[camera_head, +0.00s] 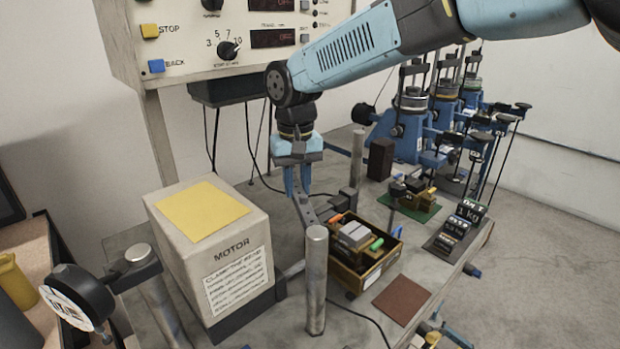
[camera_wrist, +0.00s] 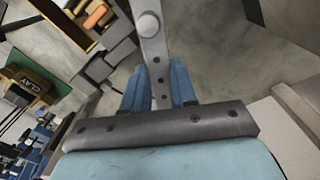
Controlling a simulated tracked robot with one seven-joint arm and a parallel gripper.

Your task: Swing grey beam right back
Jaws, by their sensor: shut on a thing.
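The grey beam (camera_wrist: 154,50) is a flat bar with a row of small holes and a round pale knob near its far end in the wrist view. Its near end lies between the two blue fingers of my gripper (camera_wrist: 158,86), which is shut on it. In the head view my gripper (camera_head: 298,186) points down behind the motor box, and a short dark stretch of the beam (camera_head: 306,212) shows below the fingers. The motor box and the steel post hide much of what lies around it.
The cream motor box (camera_head: 177,243) with a yellow top stands close to the left. A steel post (camera_head: 316,280) rises in front, and another post (camera_head: 357,160) behind. A wooden tray (camera_head: 385,262) of parts sits to the right. The control panel (camera_head: 190,30) hangs behind.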

